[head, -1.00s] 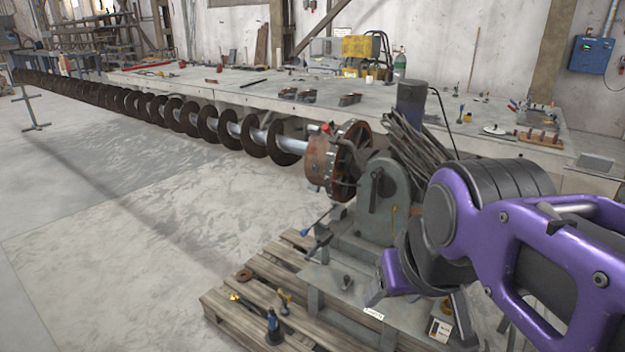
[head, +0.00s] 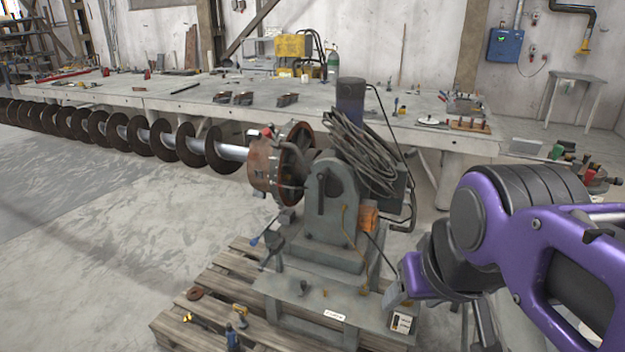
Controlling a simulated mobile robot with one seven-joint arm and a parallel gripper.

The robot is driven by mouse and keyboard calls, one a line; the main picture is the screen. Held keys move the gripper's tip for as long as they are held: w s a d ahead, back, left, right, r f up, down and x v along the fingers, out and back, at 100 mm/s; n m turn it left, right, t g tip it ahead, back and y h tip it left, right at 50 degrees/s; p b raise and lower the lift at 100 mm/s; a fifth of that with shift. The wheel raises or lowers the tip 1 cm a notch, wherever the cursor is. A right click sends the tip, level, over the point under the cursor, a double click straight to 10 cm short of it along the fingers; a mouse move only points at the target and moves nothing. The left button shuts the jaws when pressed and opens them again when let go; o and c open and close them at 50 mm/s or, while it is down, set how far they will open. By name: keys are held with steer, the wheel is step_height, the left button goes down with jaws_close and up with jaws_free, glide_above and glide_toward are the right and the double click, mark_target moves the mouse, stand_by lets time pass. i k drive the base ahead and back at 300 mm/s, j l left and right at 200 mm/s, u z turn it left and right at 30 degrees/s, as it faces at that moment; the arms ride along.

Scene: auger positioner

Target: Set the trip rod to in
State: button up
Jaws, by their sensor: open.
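The auger positioner (head: 330,205) stands on a pallet, with a grey housing and a rusty round chuck (head: 270,172). I cannot tell for sure which part is the trip rod. A thin rod with a blue tip (head: 257,240) sticks out low on the housing's left side. A dark lever (head: 320,190) hangs on the housing's front. A red knob (head: 267,131) shows above the chuck. My gripper (head: 476,325) is at the lower right, partly hidden behind my purple arm. Its two dark fingers look apart and empty, clear of the positioner's levers.
A long auger (head: 165,140) runs left from the chuck. A workbench (head: 190,103) with tools stands behind. The wooden pallet (head: 175,330) holds small tools, including a blue-handled one (head: 232,338). A cable bundle (head: 360,150) hangs over the housing. The floor at left is clear.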

mark_target(254, 241)
steer(key=z, duration=0.45)
steer(key=j+z, duration=0.6)
steer(key=j, duration=0.25)
steer(key=j+z, duration=0.15)
steer(key=j, duration=0.7)
steer(key=j+z, duration=0.15)
steer(key=j, duration=0.75)
steer(key=k+j, duration=0.35)
steer(key=i+j, duration=0.15)
steer(key=i, duration=0.1)
